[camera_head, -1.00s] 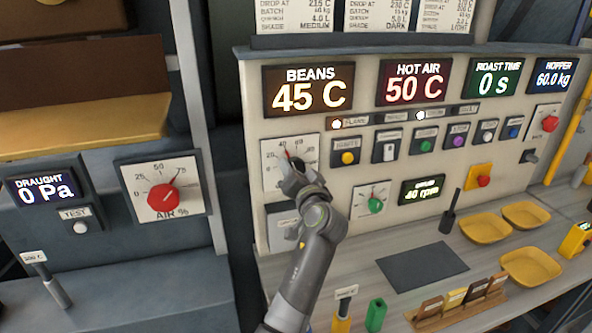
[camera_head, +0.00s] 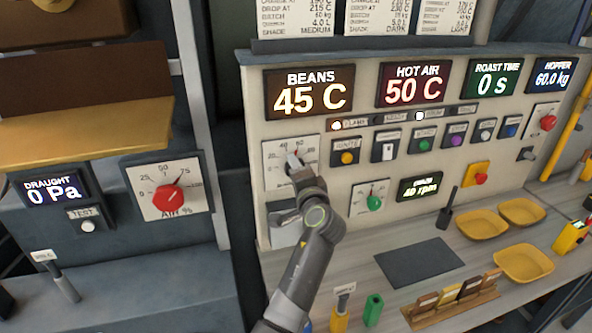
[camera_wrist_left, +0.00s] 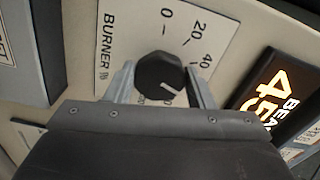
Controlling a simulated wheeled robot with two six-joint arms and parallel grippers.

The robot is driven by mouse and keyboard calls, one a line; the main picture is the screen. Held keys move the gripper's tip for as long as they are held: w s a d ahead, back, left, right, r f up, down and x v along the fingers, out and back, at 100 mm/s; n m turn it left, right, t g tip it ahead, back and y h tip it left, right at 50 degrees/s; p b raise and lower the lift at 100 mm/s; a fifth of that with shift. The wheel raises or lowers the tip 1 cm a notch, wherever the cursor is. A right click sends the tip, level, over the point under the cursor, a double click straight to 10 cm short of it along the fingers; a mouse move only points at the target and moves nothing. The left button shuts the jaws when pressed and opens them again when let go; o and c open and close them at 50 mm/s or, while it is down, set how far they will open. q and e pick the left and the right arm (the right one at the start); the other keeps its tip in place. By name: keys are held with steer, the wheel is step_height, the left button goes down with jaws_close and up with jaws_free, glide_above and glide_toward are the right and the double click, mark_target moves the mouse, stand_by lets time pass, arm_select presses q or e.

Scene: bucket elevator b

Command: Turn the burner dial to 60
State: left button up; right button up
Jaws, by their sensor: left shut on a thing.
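The burner dial is a black round knob (camera_wrist_left: 158,72) with a white line, on a white scale plate (camera_head: 272,170) marked BURNER %. My left gripper (camera_head: 294,162) is at the dial in the head view and hides most of the knob. In the left wrist view my left gripper (camera_wrist_left: 159,82) has one finger on each side of the knob and is shut on it. In the head view a red pointer shows near the top of the scale, close to the 60 label. The fingers hide part of the scale in the wrist view. My right gripper is not in view.
The panel's BEANS display (camera_head: 310,92) reads 45 C, the HOT AIR display (camera_head: 414,84) 50 C. A yellow button (camera_head: 347,157) sits right of the dial, a green knob (camera_head: 374,203) below right. The air dial (camera_head: 168,197) is on a separate panel at left.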

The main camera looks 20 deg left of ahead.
arm_select(q)
steer(key=shift+r, duration=0.15)
stand_by(0.3)
steer(key=o, duration=0.9)
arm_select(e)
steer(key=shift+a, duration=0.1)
arm_select(q)
steer(key=shift+o, duration=0.2)
steer(key=shift+f, duration=0.2)
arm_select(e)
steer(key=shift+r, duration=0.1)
